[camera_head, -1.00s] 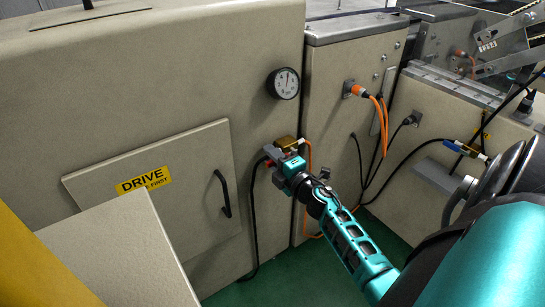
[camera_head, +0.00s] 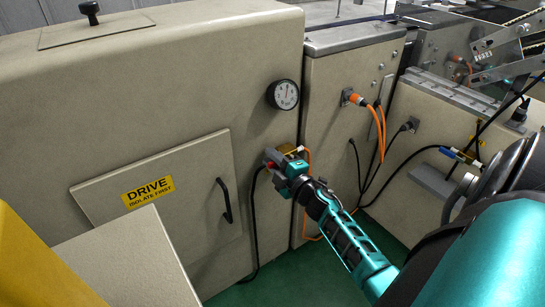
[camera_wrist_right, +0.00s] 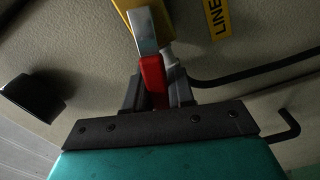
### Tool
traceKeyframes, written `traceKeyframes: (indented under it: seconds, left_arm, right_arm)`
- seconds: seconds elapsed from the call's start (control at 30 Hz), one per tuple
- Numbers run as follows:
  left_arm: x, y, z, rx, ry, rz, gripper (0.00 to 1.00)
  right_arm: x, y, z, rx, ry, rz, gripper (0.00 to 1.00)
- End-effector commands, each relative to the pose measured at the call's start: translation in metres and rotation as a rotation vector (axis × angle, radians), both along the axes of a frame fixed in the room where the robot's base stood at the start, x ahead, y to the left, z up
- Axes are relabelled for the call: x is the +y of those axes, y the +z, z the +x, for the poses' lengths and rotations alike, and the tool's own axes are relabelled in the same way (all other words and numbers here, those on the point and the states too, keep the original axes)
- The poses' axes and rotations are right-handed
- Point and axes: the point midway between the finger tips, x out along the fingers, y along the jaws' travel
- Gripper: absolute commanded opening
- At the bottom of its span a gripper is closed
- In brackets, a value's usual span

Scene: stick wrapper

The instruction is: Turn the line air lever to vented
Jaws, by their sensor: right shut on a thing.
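The line air valve is a brass-coloured body (camera_head: 287,149) on the beige cabinet face, below the round gauge. Its lever has a red grip (camera_wrist_right: 153,78) and a bare metal part (camera_wrist_right: 143,32) leading to the yellow valve body (camera_wrist_right: 160,14) in the right wrist view. My right gripper (camera_head: 274,160) is at the valve, shut on the red lever, with a dark finger on each side of it. In the head view the gripper hides most of the lever. A yellow label (camera_wrist_right: 217,18) reading "LINE" is partly cut off beside the valve. My left gripper is not in view.
The gauge (camera_head: 283,94) sits above the valve. A DRIVE door (camera_head: 190,215) with a black handle (camera_head: 225,201) is to the left. A black hose hangs below the valve. Orange cables (camera_head: 377,125) and black cables run on the right.

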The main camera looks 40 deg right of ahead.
Motion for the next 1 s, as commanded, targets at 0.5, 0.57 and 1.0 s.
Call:
traceKeyframes:
  seconds: [0.5,0.57,1.0]
  left_arm:
    - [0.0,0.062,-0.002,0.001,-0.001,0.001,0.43]
    - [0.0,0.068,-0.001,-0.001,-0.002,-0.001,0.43]
    - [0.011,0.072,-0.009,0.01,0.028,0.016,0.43]
  right_arm:
    - [-0.015,0.031,-0.002,-0.052,-0.001,0.488,0.0]
    - [-0.018,0.033,-0.002,-0.059,0.0,0.544,0.0]
    - [-0.039,0.044,-0.004,-0.106,-0.001,0.953,0.0]
